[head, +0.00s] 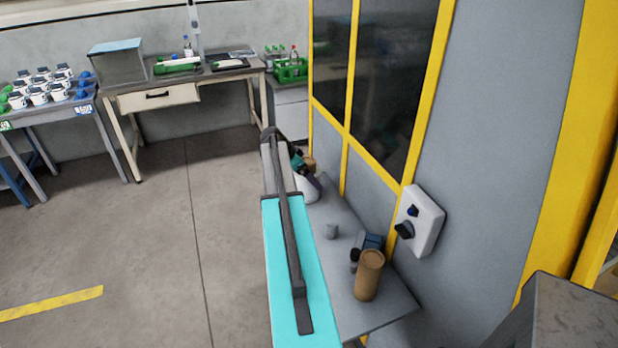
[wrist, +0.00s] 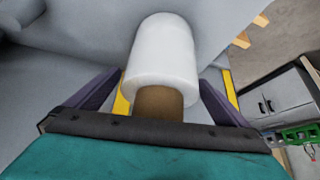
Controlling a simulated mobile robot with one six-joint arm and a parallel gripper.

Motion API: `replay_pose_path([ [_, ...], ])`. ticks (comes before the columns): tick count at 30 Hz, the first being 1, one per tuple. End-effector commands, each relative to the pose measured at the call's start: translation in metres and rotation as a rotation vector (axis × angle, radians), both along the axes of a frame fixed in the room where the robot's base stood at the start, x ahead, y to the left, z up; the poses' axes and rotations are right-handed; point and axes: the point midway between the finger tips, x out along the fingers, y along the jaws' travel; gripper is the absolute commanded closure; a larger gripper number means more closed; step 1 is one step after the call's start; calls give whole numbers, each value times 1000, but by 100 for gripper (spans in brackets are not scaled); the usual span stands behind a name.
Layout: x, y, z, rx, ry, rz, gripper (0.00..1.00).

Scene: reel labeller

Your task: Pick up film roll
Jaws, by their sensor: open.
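The film roll (head: 306,193) is a white cylinder with a brown core, standing at the far end of the grey side table (head: 345,305). In the wrist view the white roll (wrist: 162,52) is in the upper middle, with its brown core (wrist: 157,103) toward me. My gripper (head: 313,179) is at the roll in the head view and covers part of it. In the wrist view my gripper (wrist: 160,82) is open, with one dark purple finger on each side of the roll. I cannot tell whether either finger touches it.
Open floor (head: 160,240) lies left.

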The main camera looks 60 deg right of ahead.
Motion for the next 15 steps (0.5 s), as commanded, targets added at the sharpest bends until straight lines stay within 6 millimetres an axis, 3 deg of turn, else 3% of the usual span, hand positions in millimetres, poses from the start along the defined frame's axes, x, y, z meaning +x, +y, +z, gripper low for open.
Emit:
replay_pose_path([
  [15,-3,-4,-8,0,1,-1,0],
])
